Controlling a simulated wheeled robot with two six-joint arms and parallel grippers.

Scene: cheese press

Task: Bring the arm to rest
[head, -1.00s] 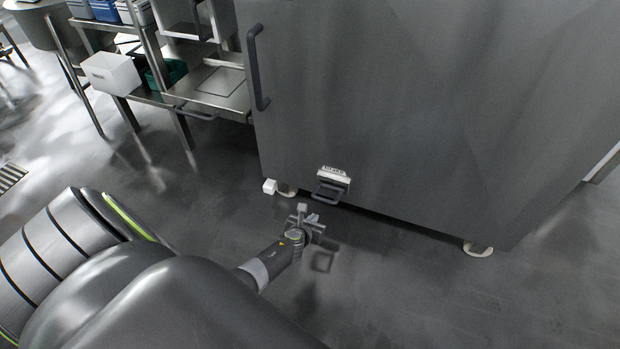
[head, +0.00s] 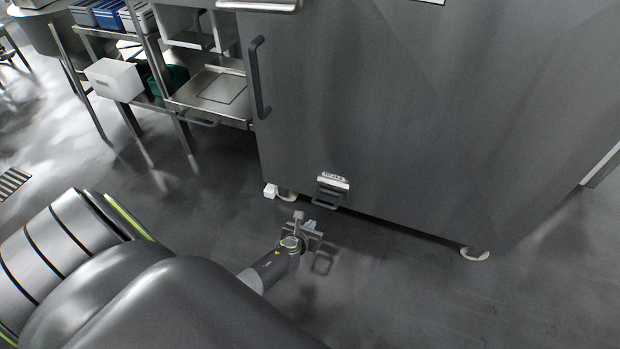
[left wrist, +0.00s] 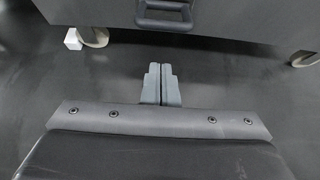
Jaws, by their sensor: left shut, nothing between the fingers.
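My left gripper (head: 307,224) is low over the floor in the head view, in front of the large grey cabinet (head: 420,120). In the left wrist view its two fingers (left wrist: 161,84) are together, with nothing between them. The gripper is apart from the small dark handle (head: 328,198) low on the cabinet front. That handle (left wrist: 167,16) also shows at the top of the left wrist view, beyond the fingertips. My right gripper is in neither view.
The cabinet stands on pale feet (head: 475,254), with a small white block (head: 270,191) by the left one. A tall handle (head: 258,78) is on its left side. A metal shelf unit with a white bin (head: 114,79) stands at the upper left. The floor (head: 420,305) at the lower right is clear.

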